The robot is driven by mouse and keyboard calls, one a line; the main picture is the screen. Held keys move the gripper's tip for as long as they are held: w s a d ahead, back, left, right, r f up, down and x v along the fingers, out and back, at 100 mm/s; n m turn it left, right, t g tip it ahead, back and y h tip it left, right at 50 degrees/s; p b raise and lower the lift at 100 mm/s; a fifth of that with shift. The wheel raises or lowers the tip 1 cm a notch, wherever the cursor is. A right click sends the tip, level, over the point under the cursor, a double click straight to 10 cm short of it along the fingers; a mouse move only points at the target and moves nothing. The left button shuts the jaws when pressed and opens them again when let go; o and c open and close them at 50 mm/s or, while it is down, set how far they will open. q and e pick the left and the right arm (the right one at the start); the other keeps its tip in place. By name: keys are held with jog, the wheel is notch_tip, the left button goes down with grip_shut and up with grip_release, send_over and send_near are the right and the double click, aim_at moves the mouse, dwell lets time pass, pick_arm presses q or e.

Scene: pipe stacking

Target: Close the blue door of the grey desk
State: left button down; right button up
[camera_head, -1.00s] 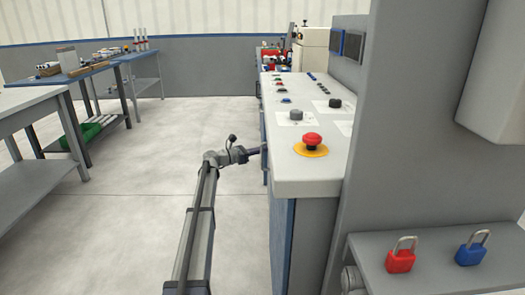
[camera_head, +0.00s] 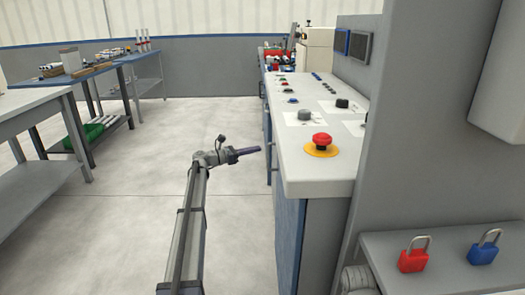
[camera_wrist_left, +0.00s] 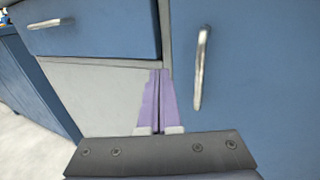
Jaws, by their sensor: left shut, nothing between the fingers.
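The grey desk (camera_head: 307,178) stands at the right of the head view, with blue fronts along its left side. The near blue front (camera_head: 288,235) shows at a steep angle. In the left wrist view, a blue door (camera_wrist_left: 255,90) with an upright metal handle (camera_wrist_left: 201,68) fills the right side. A blue drawer front (camera_wrist_left: 100,30) with a handle is at upper left, with a pale grey surface below it. I cannot tell how far any door stands open. My left gripper (camera_head: 260,150) is shut and empty, its purple fingers (camera_wrist_left: 158,98) pointing towards the desk front. My right gripper is out of view.
A red mushroom button (camera_head: 321,141) and several knobs are on the desk top. A red padlock (camera_head: 413,256) and a blue padlock (camera_head: 483,248) sit at lower right. Workbenches (camera_head: 35,103) stand on the left. The floor (camera_head: 150,180) between is clear.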

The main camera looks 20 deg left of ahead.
pick_arm(q)
jog(key=s+a, duration=0.2)
jog(key=a, duration=0.4)
jog(key=shift+s+a, duration=0.35)
jog(key=shift+s, duration=0.05)
